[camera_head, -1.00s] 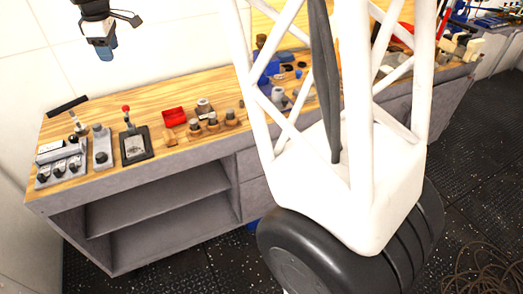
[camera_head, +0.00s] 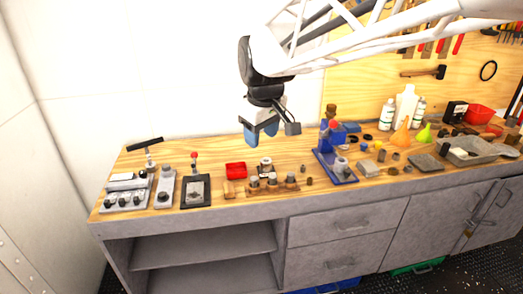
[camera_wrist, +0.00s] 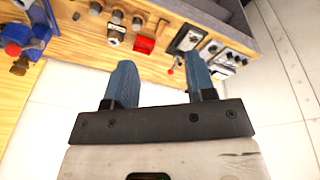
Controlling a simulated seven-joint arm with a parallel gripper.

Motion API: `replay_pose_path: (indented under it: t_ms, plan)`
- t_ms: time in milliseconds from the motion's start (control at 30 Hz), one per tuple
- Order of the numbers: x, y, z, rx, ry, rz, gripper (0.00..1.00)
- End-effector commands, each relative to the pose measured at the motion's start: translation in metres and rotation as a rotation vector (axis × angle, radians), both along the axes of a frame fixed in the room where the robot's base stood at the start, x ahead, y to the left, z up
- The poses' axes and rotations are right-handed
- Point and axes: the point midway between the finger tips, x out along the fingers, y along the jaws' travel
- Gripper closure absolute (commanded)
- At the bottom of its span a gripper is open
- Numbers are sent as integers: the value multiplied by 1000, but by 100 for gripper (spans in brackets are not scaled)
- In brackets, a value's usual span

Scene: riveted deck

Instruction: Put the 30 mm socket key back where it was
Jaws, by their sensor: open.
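Several metal sockets stand in a wooden rack (camera_head: 273,189) on the bench; they also show at the top of the wrist view (camera_wrist: 117,16). Another metal socket-like piece (camera_head: 265,165) stands just behind the rack, and in the wrist view (camera_wrist: 116,34) it is apart from the row. I cannot read sizes, so I cannot tell which one is the 30 mm socket key. My gripper (camera_head: 262,137) hangs above the back of the bench, behind and well above the rack. Its blue fingers are open and empty in the wrist view (camera_wrist: 160,80).
A red bin (camera_head: 236,170) sits left of the loose socket piece. A black-framed lever unit (camera_head: 195,190) and grey switch boxes stand further left. A blue stand (camera_head: 335,165) is right of the rack. Bottles, funnels and trays crowd the right side. The bench's front strip is mostly clear.

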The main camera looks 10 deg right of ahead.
Motion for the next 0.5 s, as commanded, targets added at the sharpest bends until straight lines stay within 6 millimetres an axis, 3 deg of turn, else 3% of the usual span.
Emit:
replay_pose_path:
  t_ms: [100,500]
  plan:
    - [-34,-15,-7,14,-3,-83,50]
    - [-141,-51,-45,62,-10,-359,50]
